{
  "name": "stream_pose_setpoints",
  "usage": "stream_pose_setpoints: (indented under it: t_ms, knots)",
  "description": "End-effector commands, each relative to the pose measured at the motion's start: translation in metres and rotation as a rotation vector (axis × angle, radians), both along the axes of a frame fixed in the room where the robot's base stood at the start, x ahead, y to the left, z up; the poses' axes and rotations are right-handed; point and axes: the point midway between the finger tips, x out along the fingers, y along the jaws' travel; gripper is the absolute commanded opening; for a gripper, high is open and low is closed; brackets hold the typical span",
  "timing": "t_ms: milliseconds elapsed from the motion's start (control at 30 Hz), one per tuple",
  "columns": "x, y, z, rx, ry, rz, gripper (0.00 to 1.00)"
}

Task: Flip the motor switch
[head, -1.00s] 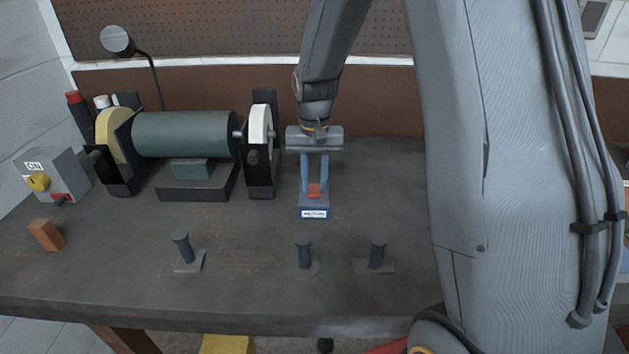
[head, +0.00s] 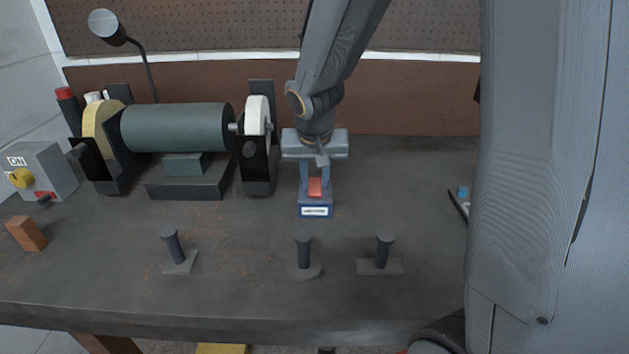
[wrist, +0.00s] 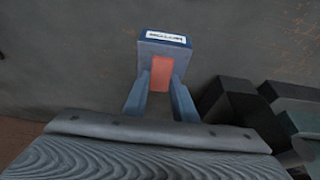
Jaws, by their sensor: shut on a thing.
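A small blue switch box (head: 315,203) with a white label stands on the bench at the centre; the label is too blurred to read surely. It also shows in the wrist view (wrist: 152,48). On it is a red-orange rocker (head: 315,186), seen between my fingers in the wrist view (wrist: 162,71). My gripper (head: 314,192) points down at the box, its two blue fingers one on each side of the rocker, and is shut on the switch (wrist: 160,92). Whether the rocker is tilted cannot be told.
A grinder with a green motor drum (head: 176,127) and a white wheel (head: 257,115) stands just left of my gripper. Several dark pegs (head: 304,252) stand in front.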

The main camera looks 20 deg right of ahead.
Motion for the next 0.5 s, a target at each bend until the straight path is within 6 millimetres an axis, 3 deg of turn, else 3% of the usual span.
stream_pose_setpoints:
  t_ms: [133,167,233,500]
  knots:
    - [0.0002,-0.0003,0.0006,0.0,0.0,-0.001,0.03]
    - [0.0002,-0.0004,0.0006,0.0,0.0,-0.001,0.3]
    - [0.0002,-0.0003,0.0006,0.0,0.0,-0.001,0.42]
    - [0.0001,-0.0001,0.0004,0.001,0.001,-0.001,0.44]
